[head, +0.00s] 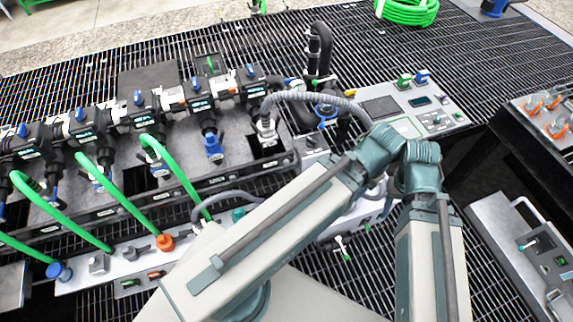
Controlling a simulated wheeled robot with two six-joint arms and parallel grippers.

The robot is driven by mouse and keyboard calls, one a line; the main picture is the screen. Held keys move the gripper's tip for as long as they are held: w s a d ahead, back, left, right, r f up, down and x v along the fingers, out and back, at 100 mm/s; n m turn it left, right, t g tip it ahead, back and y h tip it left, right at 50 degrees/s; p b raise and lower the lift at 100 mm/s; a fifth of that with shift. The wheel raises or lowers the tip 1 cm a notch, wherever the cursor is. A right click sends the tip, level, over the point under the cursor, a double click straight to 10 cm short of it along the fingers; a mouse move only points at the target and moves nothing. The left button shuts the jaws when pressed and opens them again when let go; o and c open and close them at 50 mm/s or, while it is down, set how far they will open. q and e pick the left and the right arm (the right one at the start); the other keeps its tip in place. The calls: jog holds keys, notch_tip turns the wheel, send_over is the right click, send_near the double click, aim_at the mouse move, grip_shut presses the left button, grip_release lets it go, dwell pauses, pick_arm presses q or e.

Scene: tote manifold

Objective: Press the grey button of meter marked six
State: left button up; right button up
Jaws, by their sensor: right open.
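A row of black meters with blue knobs and small lit displays runs across the manifold at the upper left in the head view. They include a far left meter (30,143), a middle meter (146,106) and a right meter (252,82). Their markings are too small to read, so I cannot tell which is six or make out its grey button. My right arm crosses the centre and lower right, in front of part of the manifold. My right gripper is open, but its fingers are hard to make out among the arm links. My left gripper does not show.
Green hoses (122,198) arch down to a pale connector rail (130,257) at the lower left. A grey hose (325,97) curves behind my arm. A control panel (405,108) lies beyond my elbow. Grey equipment boxes (515,240) stand at the right. Open grating (460,45) lies at the back.

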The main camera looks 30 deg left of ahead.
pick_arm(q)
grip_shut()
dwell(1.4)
